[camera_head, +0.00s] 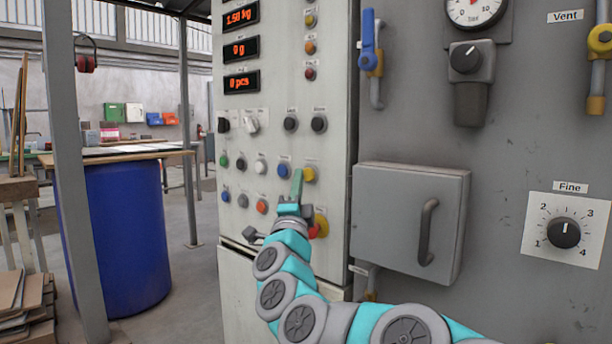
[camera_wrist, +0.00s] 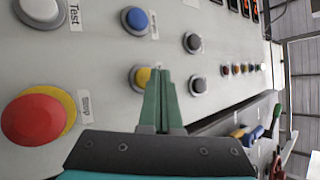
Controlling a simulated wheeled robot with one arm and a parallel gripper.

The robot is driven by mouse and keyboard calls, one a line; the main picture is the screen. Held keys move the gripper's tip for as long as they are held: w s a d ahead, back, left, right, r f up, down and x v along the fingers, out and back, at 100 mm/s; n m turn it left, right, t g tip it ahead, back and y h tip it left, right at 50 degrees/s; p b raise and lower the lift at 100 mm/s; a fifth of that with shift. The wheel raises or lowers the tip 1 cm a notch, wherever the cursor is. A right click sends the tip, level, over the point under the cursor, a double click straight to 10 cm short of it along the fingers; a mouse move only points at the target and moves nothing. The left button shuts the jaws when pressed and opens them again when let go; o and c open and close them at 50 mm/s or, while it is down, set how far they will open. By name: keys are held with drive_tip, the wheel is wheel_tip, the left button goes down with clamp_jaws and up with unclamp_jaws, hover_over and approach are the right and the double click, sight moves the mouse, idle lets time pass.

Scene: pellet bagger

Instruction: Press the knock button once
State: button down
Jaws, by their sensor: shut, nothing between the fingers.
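My gripper (camera_head: 296,176) is shut and empty, with its green fingers pointing at the button panel. In the wrist view the fingertips (camera_wrist: 160,74) overlap the right edge of a yellow button (camera_wrist: 139,76); I cannot tell whether they touch anything. In the head view the yellow button (camera_head: 309,174) is just right of the fingertips and a blue button (camera_head: 284,170) just left. The blue one also shows in the wrist view (camera_wrist: 137,19). No label can be read as "knock"; the yellow button's label is hidden in the wrist view.
A red stop button (camera_wrist: 34,117) on a yellow base is close by, partly behind my wrist in the head view. A white button (camera_wrist: 40,10) is labelled "Test". Dark knobs (camera_head: 319,124) are above. A grey box with a handle (camera_head: 425,232) juts out at right.

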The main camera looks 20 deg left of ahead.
drive_tip(key=shift+s, duration=0.1)
drive_tip(key=s, duration=0.2)
drive_tip(key=s+a+p, duration=0.1)
drive_tip(key=s, duration=0.2)
drive_tip(key=shift+s+a+p, duration=0.35)
drive_tip(key=shift+a, duration=0.05)
idle(1.0)
